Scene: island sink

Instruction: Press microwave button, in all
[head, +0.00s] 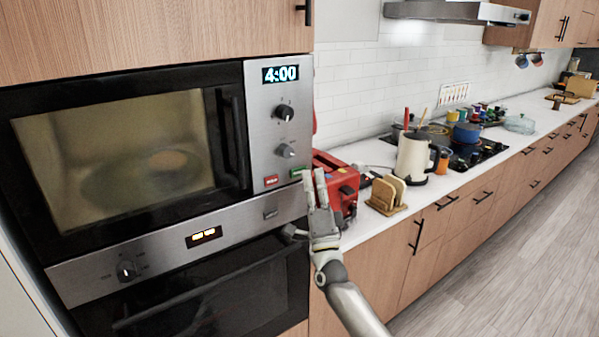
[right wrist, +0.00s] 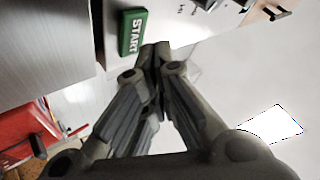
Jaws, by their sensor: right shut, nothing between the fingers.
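The built-in microwave (head: 250,90) fills the left of the head view, its door shut and its window lit yellowish. Its panel has a display (head: 280,74) reading 4:00, two knobs, a red button (head: 271,181) and a green button (head: 296,173). In the right wrist view the green button (right wrist: 132,33) reads START. My right gripper (head: 314,175) is shut and empty, its tips at the panel's lower right edge. In the right wrist view the tips (right wrist: 155,52) are close beside the green button; I cannot tell whether they touch it. My left gripper is out of view.
An oven (head: 205,285) sits under the microwave. A red toaster (head: 345,185) stands on the counter just behind my right gripper. Bread in a holder (head: 385,195), a white kettle (head: 412,158) and several pots are further right. The floor at the right is clear.

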